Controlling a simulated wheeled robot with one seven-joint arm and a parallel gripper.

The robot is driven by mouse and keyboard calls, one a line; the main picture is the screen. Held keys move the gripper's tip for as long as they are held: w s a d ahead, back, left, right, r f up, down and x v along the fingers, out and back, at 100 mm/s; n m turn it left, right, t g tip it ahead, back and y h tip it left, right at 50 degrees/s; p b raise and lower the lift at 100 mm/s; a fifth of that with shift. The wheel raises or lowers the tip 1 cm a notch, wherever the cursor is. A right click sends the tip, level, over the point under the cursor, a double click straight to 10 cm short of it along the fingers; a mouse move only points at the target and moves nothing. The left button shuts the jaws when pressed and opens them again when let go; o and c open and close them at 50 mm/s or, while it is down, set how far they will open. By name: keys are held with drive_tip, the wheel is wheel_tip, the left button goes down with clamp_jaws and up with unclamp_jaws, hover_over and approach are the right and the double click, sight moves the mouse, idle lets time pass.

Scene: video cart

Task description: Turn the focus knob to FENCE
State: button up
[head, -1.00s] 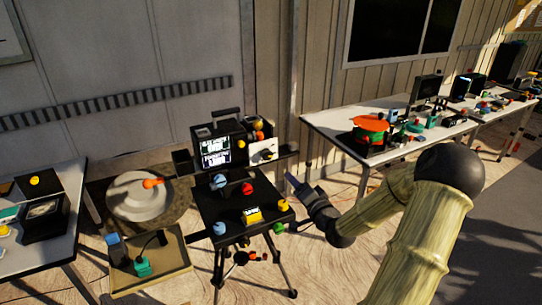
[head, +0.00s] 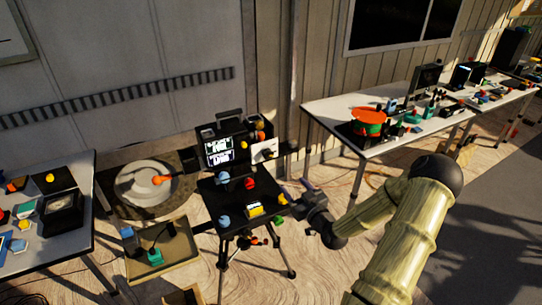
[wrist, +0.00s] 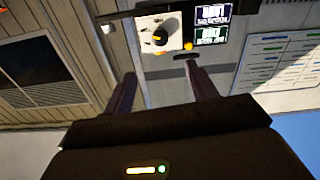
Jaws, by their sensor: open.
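A white panel (head: 263,150) with a black knob (head: 267,154) stands at the right of the cart's monitors. In the wrist view the panel (wrist: 172,33) is seen close, its round black knob (wrist: 155,38) bearing a yellow mark. I take this for the focus knob; no label such as FENCE is readable. My gripper (head: 297,190) is at the right edge of the black cart, below and right of the panel, touching nothing that I can make out. In the wrist view my gripper (wrist: 163,80) has its fingers wide apart and empty, with the panel beyond them.
The black cart top (head: 236,196) carries coloured knobs, including a red one (head: 249,183) and a yellow block (head: 255,209). Long white tables (head: 350,112) lie right, another (head: 75,245) left. Floor right of the cart is open.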

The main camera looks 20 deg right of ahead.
drive_tip(key=p, duration=0.6)
approach(269, 156)
drive_tip(key=w, duration=0.8)
drive_tip(key=shift+w, duration=0.35)
drive_tip(key=shift+f, duration=0.1)
drive_tip(key=c, duration=1)
drive_tip(key=shift+b, duration=0.5)
